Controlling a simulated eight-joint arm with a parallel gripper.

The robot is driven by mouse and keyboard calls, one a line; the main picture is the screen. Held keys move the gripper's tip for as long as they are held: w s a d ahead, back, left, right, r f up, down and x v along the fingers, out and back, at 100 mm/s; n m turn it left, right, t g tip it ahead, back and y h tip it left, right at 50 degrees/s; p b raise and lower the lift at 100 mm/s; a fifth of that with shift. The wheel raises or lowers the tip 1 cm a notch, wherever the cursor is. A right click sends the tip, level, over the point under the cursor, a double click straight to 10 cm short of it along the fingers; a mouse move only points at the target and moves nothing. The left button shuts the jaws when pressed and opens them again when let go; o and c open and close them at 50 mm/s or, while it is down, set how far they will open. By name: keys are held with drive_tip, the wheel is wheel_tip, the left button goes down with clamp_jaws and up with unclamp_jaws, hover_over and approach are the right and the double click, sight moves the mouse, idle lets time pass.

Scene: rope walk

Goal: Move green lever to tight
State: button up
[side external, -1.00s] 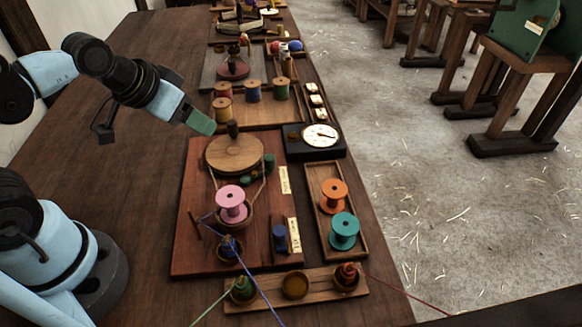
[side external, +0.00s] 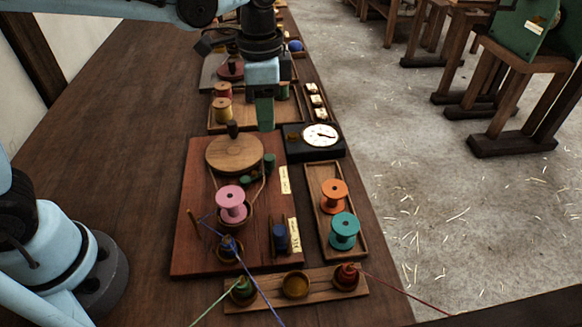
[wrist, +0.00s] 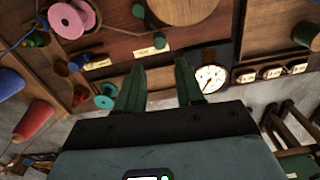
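A red-brown board (side external: 200,165) carries a round wooden disc (side external: 234,154), with a green knob-like piece (side external: 269,160) at its right edge, which looks like the green lever. A second, lower green piece (side external: 246,181) lies just left of it. A paper label (side external: 285,180) is beside them; its writing is too small to read. My gripper (side external: 265,128) points down above the board's far right corner, apart from the green piece. In the wrist view its two green fingers (wrist: 159,66) are apart and empty, with a green piece (wrist: 162,43) beyond the gap.
A blue peg (side external: 280,236) stands by another label (side external: 294,235). A pink spool (side external: 231,203) sits on the board. A tray with orange (side external: 334,194) and teal (side external: 344,230) spools and a dial box (side external: 320,136) are at the right. Threads cross the front.

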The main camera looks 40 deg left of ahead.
sight(270, 158)
drive_tip(key=shift+d+f, duration=0.1)
drive_tip(key=shift+f, duration=5.45)
drive_tip(key=shift+d, duration=0.1)
drive_tip(key=shift+s+d, duration=0.7)
drive_tip(key=shift+d, duration=0.3)
drive_tip(key=shift+s+d, duration=0.35)
drive_tip(key=shift+s, duration=0.3)
drive_tip(key=shift+s+d, duration=0.35)
drive_tip(key=shift+s, duration=0.3)
drive_tip(key=shift+w, duration=0.2)
wheel_tip(270, 158, up, 7)
